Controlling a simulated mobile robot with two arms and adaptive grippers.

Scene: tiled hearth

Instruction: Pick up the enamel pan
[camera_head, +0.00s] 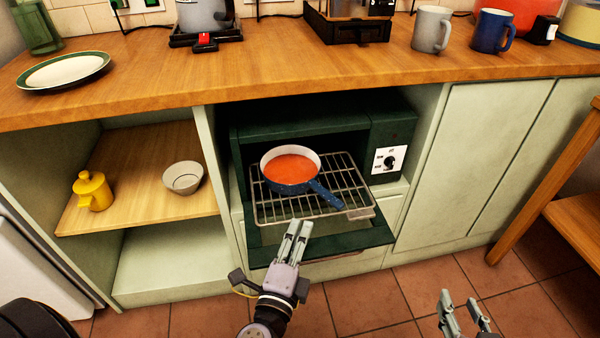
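The enamel pan (291,184) is dark blue outside with a white rim and orange-red inside. It sits upright on the wire rack (270,210) of a small green oven, its blue handle pointing toward the front right. My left gripper (299,224) is just in front of the rack, below the pan in the picture and apart from it. Its two fingers lie close together with nothing seen between them. My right gripper (460,297) is at the bottom right above the floor, fingers spread and empty, far from the pan.
The oven door (345,238) is folded down under the rack. The oven (310,125) sits in a cabinet bay below the wooden counter (330,68). A yellow pot (92,190) and a bowl (183,178) stand on the left shelf. A wooden table leg (530,195) stands at right.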

